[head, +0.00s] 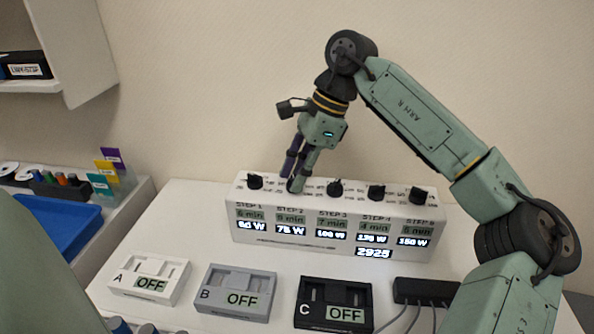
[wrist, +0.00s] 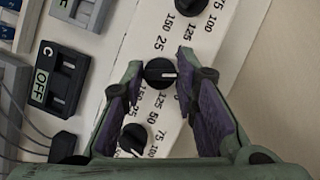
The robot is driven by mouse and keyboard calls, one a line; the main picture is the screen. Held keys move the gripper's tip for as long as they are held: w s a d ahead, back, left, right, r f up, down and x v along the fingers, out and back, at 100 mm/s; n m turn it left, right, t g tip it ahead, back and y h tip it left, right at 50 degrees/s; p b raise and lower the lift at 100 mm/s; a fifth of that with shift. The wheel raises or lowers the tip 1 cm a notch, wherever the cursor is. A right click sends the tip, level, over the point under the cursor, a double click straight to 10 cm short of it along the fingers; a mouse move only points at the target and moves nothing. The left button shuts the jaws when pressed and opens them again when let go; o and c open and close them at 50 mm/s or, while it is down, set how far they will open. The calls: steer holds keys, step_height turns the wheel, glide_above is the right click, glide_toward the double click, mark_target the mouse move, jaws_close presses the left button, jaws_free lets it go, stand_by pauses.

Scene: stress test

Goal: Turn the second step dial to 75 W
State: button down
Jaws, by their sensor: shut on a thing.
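The white stimulator box (head: 338,247) stands on the table with a row of black step dials on top. My gripper (head: 292,181) reaches down at the second dial, above the STEP 2 label. In the wrist view the second dial (wrist: 160,73) sits between the two purple-padded fingers, which are shut on it. Its white pointer line points to the right in that view. In the head view the fingers hide most of this dial. The STEP 2 display (head: 290,230) reads 75 W.
The first dial (head: 255,181) and third dial (head: 334,188) stand close on either side. Boxes A (head: 151,276), B (head: 236,293) and C (head: 333,303) lie in front, each reading OFF. A dark block with cables (head: 425,290) is at the right. A wall rises behind.

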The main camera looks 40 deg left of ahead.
stand_by(0.3)
steer(key=c, duration=1.3)
jaws_free()
steer(key=v, duration=1.2)
steer(key=shift+s, duration=0.15)
